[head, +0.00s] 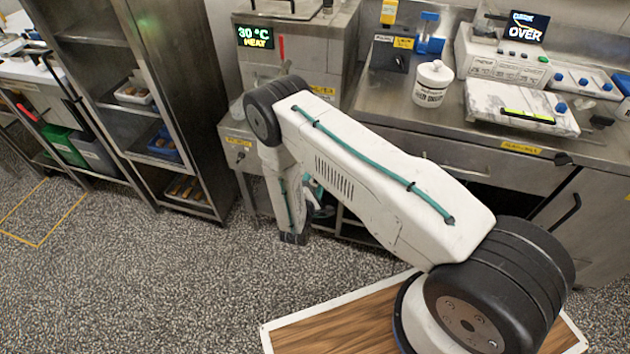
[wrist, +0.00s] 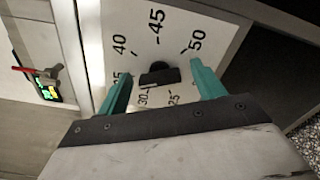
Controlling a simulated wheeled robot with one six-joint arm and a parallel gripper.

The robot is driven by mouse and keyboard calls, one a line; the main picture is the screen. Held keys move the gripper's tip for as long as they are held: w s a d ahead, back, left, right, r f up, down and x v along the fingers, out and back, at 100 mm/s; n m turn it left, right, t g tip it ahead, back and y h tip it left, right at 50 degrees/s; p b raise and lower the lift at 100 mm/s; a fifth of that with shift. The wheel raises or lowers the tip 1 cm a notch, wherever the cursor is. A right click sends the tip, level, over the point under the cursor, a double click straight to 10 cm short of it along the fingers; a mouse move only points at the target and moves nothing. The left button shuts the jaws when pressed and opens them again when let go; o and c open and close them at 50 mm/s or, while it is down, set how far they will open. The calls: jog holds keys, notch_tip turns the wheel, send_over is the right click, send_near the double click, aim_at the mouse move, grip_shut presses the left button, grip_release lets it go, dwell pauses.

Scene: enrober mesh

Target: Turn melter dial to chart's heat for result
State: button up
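The melter dial is a black knob (wrist: 160,74) on a pale plate (wrist: 180,32) with numbers from about 25 to 50 around it, seen in the wrist view. A small pale mark below the knob lies near the 30. My gripper (wrist: 163,70) is open, with one teal finger on each side of the knob and visible gaps to it. In the head view my arm hides most of the gripper and the dial. The melter's display (head: 255,37) reads 30 °C HEAT. No result chart is readable in either view.
A white jar (head: 433,84) and a black box (head: 390,54) stand there. A metal rack (head: 125,95) stands left of the melter. Speckled floor (head: 140,275) is clear at left.

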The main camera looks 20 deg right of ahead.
jog(key=v, duration=0.7)
jog(key=shift+s+a, duration=0.25)
jog(key=shift+s, duration=0.05)
dwell(0.3)
